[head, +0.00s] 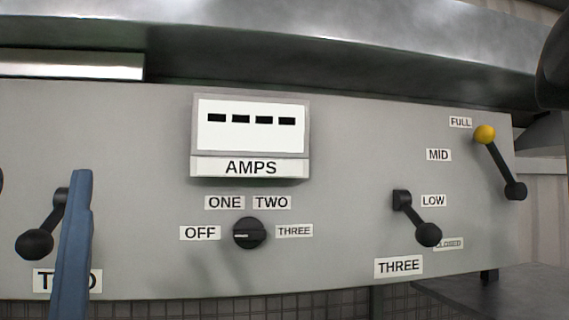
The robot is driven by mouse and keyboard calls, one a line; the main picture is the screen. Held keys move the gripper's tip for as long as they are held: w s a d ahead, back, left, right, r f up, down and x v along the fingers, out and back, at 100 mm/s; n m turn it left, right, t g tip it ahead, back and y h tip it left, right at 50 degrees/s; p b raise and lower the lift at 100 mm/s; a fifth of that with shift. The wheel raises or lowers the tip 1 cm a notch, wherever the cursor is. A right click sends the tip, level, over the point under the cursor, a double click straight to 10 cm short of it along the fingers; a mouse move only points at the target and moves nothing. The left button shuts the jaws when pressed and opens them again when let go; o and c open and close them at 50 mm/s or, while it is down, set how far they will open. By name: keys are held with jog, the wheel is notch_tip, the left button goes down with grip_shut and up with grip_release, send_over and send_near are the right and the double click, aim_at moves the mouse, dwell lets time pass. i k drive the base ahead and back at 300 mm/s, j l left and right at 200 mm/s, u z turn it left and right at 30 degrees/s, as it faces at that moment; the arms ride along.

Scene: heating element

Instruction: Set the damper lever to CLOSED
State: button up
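The damper lever (498,158) is on the right part of the grey panel. It has a dark arm with a yellow knob (485,134) at its upper end and a black pivot (515,190) at its lower right. The knob is beside the FULL label (460,122). The MID label (438,155), LOW label (433,200) and CLOSED label (449,243) curve down to the left of the pivot. A black knob partly overlaps the CLOSED label.
A black lever (429,235) above the THREE label (398,267) sits close to LOW and CLOSED. A rotary knob (249,233) and AMPS display (252,136) are mid-panel. A blue bar (75,245) partly hides a left lever (35,243). A dark shape (555,65) fills the upper right edge.

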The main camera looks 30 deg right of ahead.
aim_at(485, 134)
jog(key=k+l+z, duration=0.25)
jog(key=k+l, duration=0.15)
jog(key=l, duration=0.25)
jog(key=k+l+z, duration=0.15)
jog(key=l, duration=0.2)
jog(key=k+l+z, duration=0.15)
jog(key=l, duration=0.2)
jog(key=k+l+z, duration=0.1)
jog(key=l, duration=0.3)
